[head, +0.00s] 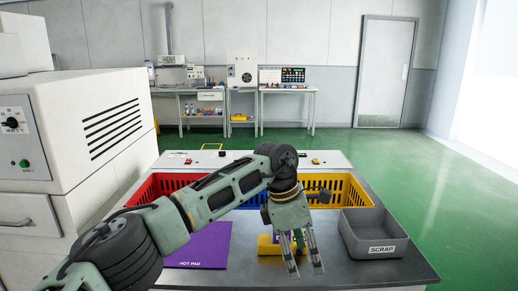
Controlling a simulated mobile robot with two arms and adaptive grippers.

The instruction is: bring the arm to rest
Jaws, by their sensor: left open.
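My left arm comes in from the left and reaches across the workstation. My left gripper (305,269) points down over the front middle of the grey table, with its fingers apart. It is open. A yellow thing (267,245) with a purple part stands just left of and behind the fingers, partly hidden by them. I cannot tell whether the fingers touch it. My right gripper is not in view.
A purple hot pad (203,248) lies left of the gripper. A grey scrap bin (375,247) stands to the right. Red (150,187), blue and yellow (353,187) crates line the back. A white machine (90,135) stands at left. Green floor is free at right.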

